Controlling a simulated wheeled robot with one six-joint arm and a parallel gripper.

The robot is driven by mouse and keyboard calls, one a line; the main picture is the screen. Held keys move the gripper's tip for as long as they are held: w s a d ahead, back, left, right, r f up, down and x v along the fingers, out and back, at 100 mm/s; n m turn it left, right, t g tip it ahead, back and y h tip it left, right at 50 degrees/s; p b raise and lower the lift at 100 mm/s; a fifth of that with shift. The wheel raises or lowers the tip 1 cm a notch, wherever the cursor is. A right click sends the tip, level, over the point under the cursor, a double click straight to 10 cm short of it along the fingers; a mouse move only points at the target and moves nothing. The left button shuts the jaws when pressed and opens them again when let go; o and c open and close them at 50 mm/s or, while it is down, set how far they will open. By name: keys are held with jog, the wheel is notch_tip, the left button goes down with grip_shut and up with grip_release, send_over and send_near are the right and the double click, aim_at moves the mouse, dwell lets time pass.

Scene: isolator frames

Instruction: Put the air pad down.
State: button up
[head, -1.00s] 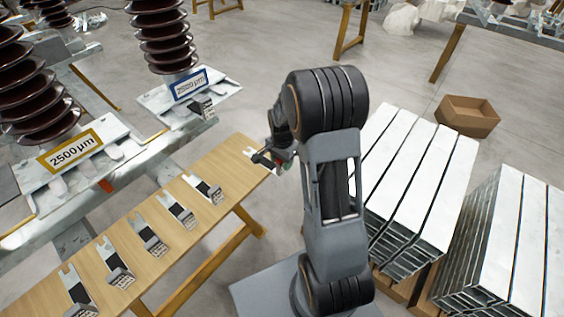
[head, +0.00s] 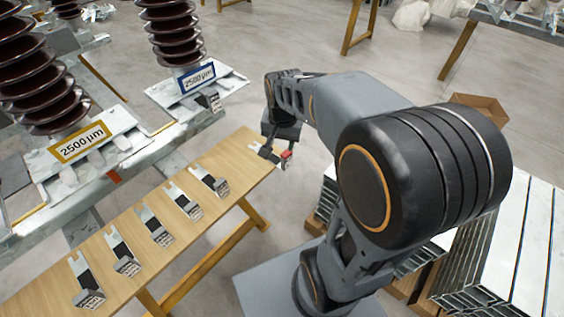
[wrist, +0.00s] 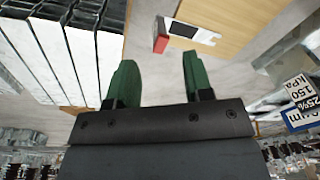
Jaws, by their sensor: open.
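The air pad (head: 266,152), a pale and dark plate with a red end block, lies at the far right end of the wooden bench. In the wrist view the air pad (wrist: 190,32) rests flat on the wood, its red block at the bench edge. My gripper (wrist: 157,62) has two green fingers spread apart with nothing between them. The pad lies beyond the fingertips, apart from them. In the head view my gripper's dark body is just above the bench end, and its fingertips cannot be made out.
Several similar pads with grey blocks lie in a row along the bench (head: 235,160). Brown ribbed insulators stand on plates left of it, with a yellow label (head: 80,143) and a blue label (head: 197,78). White panel stacks (head: 515,225) and a cardboard box (head: 480,106) are at right.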

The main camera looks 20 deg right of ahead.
jog(key=s+a+n+t, duration=0.1)
jog(key=s+a+n, duration=0.3)
jog(key=s+n, duration=0.3)
jog(key=shift+s+a+r+t, duration=0.15)
jog(key=shift+s+r+t, duration=0.3)
jog(key=shift+s, duration=0.65)
notch_tip(320, 180, up, 5)
jog(key=p, duration=0.4)
jog(key=shift+r, duration=0.1)
